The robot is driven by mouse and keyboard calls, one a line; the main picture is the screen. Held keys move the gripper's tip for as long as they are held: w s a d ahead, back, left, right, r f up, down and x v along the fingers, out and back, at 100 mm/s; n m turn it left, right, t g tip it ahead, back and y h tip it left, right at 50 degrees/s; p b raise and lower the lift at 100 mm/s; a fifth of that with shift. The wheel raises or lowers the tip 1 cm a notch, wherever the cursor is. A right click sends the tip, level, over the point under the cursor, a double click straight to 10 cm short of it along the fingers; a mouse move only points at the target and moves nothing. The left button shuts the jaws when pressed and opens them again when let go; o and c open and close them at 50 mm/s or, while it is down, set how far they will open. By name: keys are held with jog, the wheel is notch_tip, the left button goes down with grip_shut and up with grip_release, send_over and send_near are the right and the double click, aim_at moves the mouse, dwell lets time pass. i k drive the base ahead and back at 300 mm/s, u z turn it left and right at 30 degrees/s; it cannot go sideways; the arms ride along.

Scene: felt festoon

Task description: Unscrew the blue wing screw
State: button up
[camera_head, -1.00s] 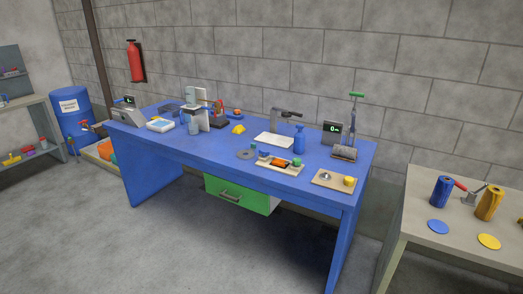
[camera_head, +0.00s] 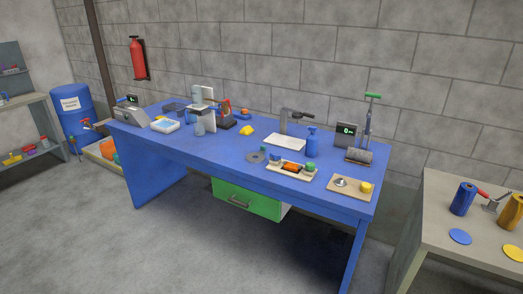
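I cannot make out a wing screw for certain at this distance. A small blue piece (camera_head: 275,158) sits at the left end of a light tray (camera_head: 303,178) on the blue workbench (camera_head: 190,148). An orange part (camera_head: 291,167) and a green piece (camera_head: 309,167) are also on that tray. Whether the blue piece is the wing screw I cannot tell. My gripper does not show in this view.
A wooden board (camera_head: 352,196) with a metal piece and a yellow knob (camera_head: 366,187) lies at the bench's right front. A blue bottle (camera_head: 312,143) stands behind the tray. A green drawer (camera_head: 247,200) hangs below. Open floor lies in front; a second table (camera_head: 440,200) stands right.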

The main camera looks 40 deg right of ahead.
aim_at(276, 158)
jog(key=u, duration=0.4)
jog(key=i, duration=0.8)
jog(key=z, duration=0.45)
jog(key=i, duration=0.75)
jog(key=z, duration=0.45)
